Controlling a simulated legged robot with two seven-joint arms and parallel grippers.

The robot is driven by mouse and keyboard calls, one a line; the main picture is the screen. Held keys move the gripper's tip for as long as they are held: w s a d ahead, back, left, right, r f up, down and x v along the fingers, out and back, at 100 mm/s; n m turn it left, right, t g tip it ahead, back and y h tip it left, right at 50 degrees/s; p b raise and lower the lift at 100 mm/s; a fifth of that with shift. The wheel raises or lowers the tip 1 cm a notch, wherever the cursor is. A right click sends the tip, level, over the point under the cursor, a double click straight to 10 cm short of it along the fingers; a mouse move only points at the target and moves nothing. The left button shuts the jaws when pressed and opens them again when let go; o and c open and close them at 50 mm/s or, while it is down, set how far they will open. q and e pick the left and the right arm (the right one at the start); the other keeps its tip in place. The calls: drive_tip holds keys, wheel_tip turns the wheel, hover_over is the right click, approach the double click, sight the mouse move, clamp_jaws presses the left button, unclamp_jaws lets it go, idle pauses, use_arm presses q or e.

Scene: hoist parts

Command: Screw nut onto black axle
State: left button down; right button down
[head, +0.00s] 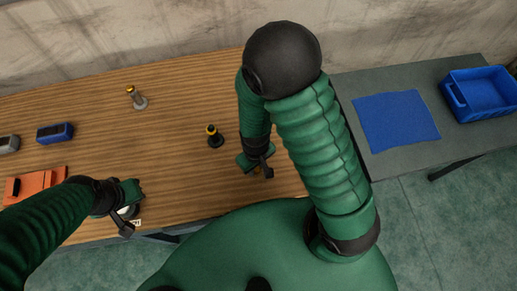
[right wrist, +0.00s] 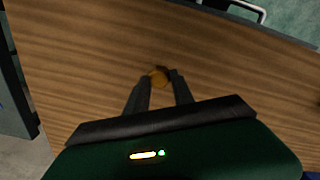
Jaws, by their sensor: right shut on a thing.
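A grey axle with a yellow top (head: 138,99) stands farther back. A blue block (head: 55,132), a grey block (head: 8,144) and an orange holder (head: 38,184) are at the left. A grey table (head: 400,165) at the right bears a blue mat (head: 396,120) and a blue bin (head: 482,95).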

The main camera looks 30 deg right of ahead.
drive_tip(key=s+a, duration=0.2)
drive_tip(key=s, duration=0.1)
drive_tip(key=s+a, duration=0.1)
drive_tip(key=s, duration=0.1)
drive_tip(key=shift+a+r, duration=0.3)
drive_tip(key=shift+d, duration=0.1)
drive_tip(key=w+d+r+m, duration=0.1)
drive_tip(key=w+d+r, duration=0.3)
drive_tip(key=w, duration=0.3)
drive_tip(key=w+d+r+m+b, duration=0.1)
drive_tip(key=w+d+r, duration=0.3)
drive_tip(key=w, duration=0.3)
drive_tip(key=shift+w+d+r, duration=0.3)
drive_tip(key=shift+d+r, duration=0.05)
drive_tip(key=shift+r, duration=0.4)
